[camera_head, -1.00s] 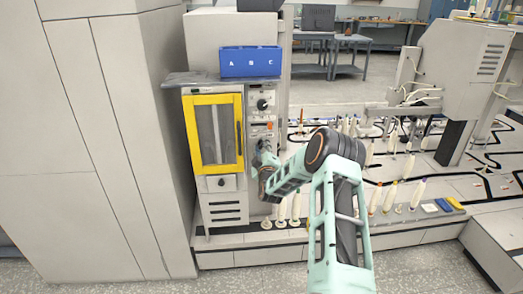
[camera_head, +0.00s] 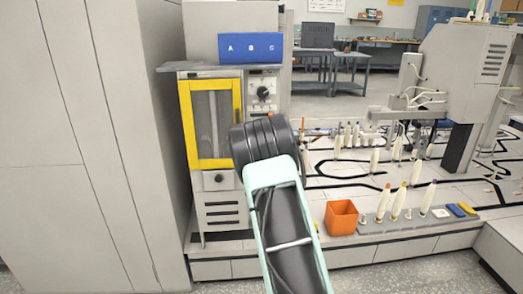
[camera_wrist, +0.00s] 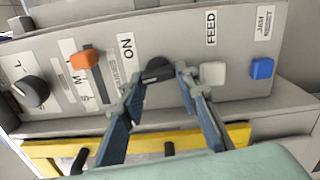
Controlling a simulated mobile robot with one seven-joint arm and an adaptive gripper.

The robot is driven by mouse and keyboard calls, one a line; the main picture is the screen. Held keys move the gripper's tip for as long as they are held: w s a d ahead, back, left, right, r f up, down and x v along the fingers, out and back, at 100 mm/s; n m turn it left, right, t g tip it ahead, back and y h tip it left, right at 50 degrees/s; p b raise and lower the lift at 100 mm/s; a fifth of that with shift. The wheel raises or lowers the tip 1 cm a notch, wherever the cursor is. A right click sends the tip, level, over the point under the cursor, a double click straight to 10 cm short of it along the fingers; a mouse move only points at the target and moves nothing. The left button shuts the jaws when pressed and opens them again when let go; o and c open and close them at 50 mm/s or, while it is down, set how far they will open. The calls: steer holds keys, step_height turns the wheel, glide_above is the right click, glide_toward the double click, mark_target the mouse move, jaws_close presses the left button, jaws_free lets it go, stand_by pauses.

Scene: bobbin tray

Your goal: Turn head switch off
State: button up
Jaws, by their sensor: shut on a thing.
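In the wrist view, a dark rotary switch (camera_wrist: 157,66) sits on the grey control panel (camera_wrist: 228,98), right of an ON label (camera_wrist: 126,46). My gripper (camera_wrist: 160,76) has its two fingers on either side of this switch and is shut on it. The switch's pointer is mostly hidden between the fingertips, so its exact setting is unclear. In the head view, my arm covers the gripper and the lower part of the machine's panel; a black dial (camera_head: 263,93) shows above the arm.
The panel also has an orange switch (camera_wrist: 84,60), a black knob (camera_wrist: 32,91), a white button (camera_wrist: 212,73) close to my right finger and a blue button (camera_wrist: 262,68). A yellow-framed door (camera_head: 183,125) is left of the arm. An orange bin (camera_head: 341,217) stands to the right.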

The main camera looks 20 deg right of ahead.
steer(key=shift+f+n+b, duration=0.15)
steer(key=shift+n+b, duration=2.85)
steer(key=shift+b, duration=0.05)
steer(key=shift+n, duration=0.3)
steer(key=o, duration=1.1)
steer(key=shift+o, duration=0.2)
steer(key=v, duration=1.2)
